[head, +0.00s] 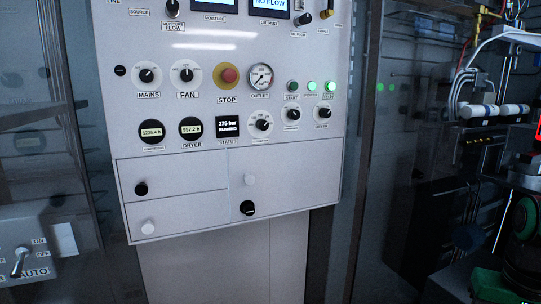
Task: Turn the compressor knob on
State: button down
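The white fill panel (215,50) stands ahead of me, slightly tilted in the head view. A round black knob (262,124) sits right of the status display; its small label is too blurred to read surely, though it may be the compressor knob. Its pointer direction is hard to tell. My gripper is not in view.
The MAINS knob (147,75), FAN knob (187,75), red STOP button (229,76) and outlet gauge (261,77) sit above. Green lights (311,87) glow at right. Drawers with small knobs lie below. A switch box (32,255) stands lower left; hoses and equipment fill the right.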

aim_at(293, 114)
jog(key=z, duration=0.55)
jog(key=k, duration=1.15)
jog(key=u, duration=0.55)
jog(key=i, duration=1)
